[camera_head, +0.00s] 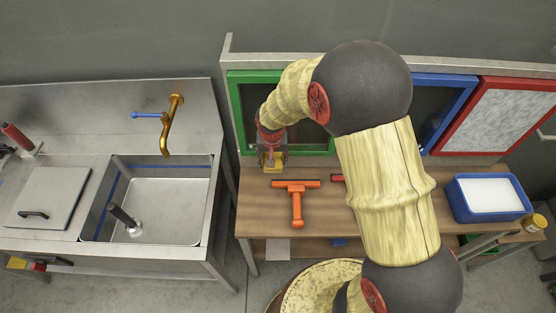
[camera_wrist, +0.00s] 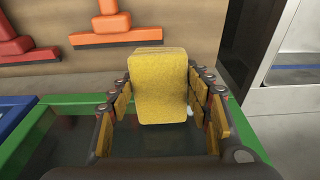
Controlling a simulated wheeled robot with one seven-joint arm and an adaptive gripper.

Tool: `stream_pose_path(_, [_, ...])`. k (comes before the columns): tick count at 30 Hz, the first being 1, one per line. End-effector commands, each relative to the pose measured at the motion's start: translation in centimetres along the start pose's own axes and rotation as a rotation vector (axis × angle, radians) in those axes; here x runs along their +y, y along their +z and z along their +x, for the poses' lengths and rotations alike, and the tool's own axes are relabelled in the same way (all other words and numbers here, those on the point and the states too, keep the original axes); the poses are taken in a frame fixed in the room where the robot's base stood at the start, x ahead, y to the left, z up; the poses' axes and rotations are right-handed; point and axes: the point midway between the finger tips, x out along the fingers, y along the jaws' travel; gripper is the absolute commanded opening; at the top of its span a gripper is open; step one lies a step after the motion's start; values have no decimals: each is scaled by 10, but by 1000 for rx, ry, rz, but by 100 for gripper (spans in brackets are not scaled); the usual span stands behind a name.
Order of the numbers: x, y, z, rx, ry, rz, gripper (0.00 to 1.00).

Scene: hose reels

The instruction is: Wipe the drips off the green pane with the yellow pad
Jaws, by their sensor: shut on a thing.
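The green pane (camera_head: 238,112) is a dark glass panel in a green frame, standing at the back left of the bench. My arm hides much of its middle and right. My gripper (camera_head: 271,160) is at its lower left, over the bench's back edge. In the wrist view, my gripper (camera_wrist: 160,100) is shut on the yellow pad (camera_wrist: 160,85), a block held between both fingers. The green frame's edge (camera_wrist: 75,99) and dark glass show around the fingers. A small pale spot (camera_wrist: 190,111) shows beside the pad; I cannot tell if it is a drip. Contact between pad and glass is unclear.
An orange squeegee (camera_head: 297,198) lies on the wooden bench (camera_head: 262,215); a red tool (camera_head: 337,178) is partly behind my arm. A blue tub (camera_head: 490,214) with white contents stands right. Blue-framed (camera_head: 455,92) and red-framed (camera_head: 497,115) panes adjoin. A steel sink (camera_head: 160,205) is left.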

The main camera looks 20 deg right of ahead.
Motion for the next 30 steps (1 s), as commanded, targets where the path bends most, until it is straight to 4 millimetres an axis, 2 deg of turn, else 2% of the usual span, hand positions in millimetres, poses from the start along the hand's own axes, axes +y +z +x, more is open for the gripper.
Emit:
stream_pose_path(4, [-13,-1,0,3,-2,-2,25])
stream_pose_path(14, [-25,-1,0,2,-1,-2,25])
stream_pose_path(22, [-46,-1,1,2,-1,-2,25])
stream_pose_path(30, [-55,-1,0,2,-1,-2,25])
